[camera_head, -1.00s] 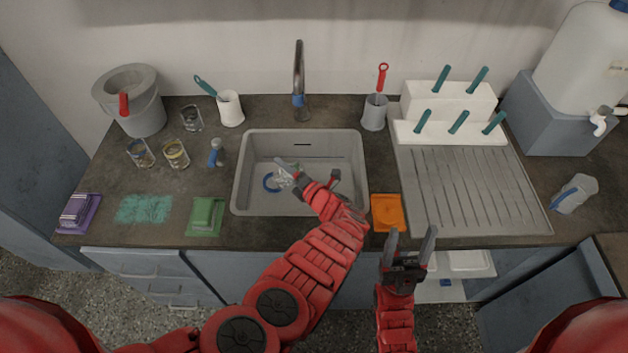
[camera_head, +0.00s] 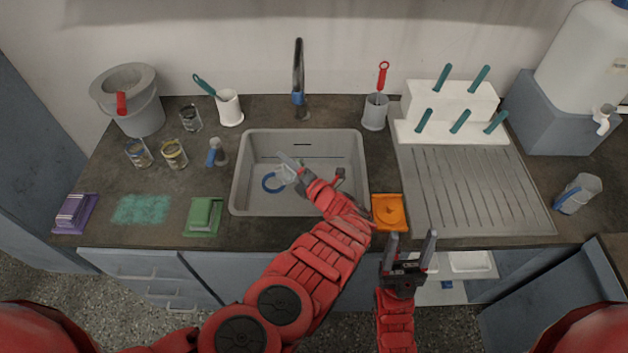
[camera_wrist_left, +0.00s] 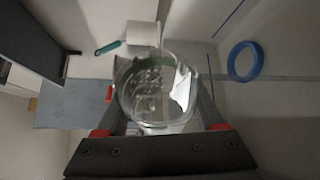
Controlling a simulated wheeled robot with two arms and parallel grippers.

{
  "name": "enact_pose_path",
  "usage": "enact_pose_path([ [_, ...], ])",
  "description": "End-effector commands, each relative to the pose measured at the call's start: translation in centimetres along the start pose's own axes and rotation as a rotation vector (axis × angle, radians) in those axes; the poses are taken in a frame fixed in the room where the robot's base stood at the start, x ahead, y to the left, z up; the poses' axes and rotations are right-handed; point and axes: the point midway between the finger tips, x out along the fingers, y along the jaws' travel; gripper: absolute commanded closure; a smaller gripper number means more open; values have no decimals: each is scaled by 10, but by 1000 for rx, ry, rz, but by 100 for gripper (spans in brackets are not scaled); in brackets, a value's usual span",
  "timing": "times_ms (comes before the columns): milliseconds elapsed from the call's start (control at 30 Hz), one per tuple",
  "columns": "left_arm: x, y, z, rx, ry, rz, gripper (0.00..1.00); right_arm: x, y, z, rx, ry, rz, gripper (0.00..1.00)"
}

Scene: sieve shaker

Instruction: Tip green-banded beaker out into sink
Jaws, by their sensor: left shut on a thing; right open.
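A clear glass beaker (camera_head: 287,173) is over the sink basin (camera_head: 345,203). My left gripper (camera_head: 293,172) is shut on it, inside the sink's outline in the head view. In the left wrist view the beaker (camera_wrist_left: 158,88) sits between the fingers, with its round outline facing the camera and a dark green band partly visible. I cannot tell whether any liquid remains inside. My fingers hide part of the beaker in the head view. My right gripper (camera_head: 408,254) is open and empty in front of the counter edge, right of the sink.
A blue ring (camera_head: 270,184) lies in the sink and also shows in the left wrist view (camera_wrist_left: 244,62). The tap (camera_head: 299,75) stands behind the basin. An orange dish (camera_head: 388,212) is right of the sink; a green one (camera_head: 204,215) is left. Several glass beakers stand further left.

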Motion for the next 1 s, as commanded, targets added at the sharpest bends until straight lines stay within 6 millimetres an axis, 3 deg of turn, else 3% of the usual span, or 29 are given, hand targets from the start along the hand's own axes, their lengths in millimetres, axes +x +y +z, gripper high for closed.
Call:
enact_pose_path([
  [1000,-4,10,10,93,2,58,100,-25,-1,4,0,0,0,38],
])
